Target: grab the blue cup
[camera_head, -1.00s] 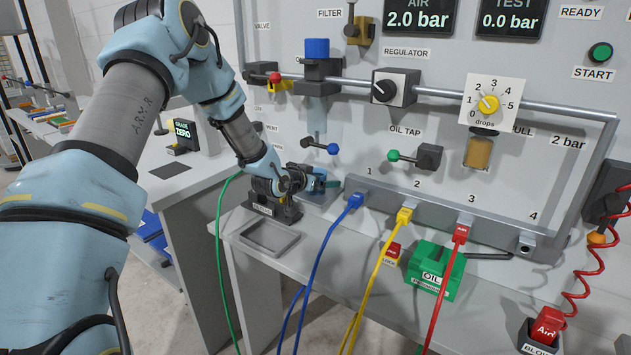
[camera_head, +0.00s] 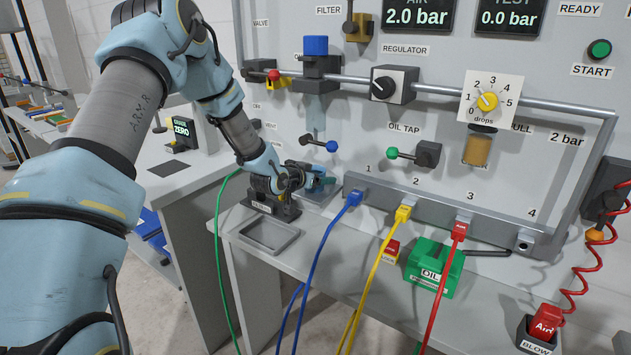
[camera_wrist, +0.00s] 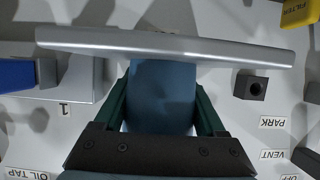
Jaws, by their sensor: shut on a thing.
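My gripper (camera_head: 326,183) is low at the panel's foot, left of the socket marked 1. In the wrist view its two dark green fingers (camera_wrist: 161,112) are shut on the sides of a blue-grey thing, which I take for the blue cup (camera_wrist: 160,92). The cup's far end meets or passes behind a silver bar in the picture; I cannot tell if they touch. In the head view the cup is mostly hidden by my gripper, with only a small bluish patch showing there.
The silver bar (camera_wrist: 220,50) crosses the wrist view. An empty grey tray (camera_head: 268,236) lies on the bench near my gripper. Blue (camera_head: 352,200), yellow (camera_head: 402,215) and red (camera_head: 458,232) hoses plug into the row at right. A blue-tipped lever (camera_head: 331,146) sits above my gripper.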

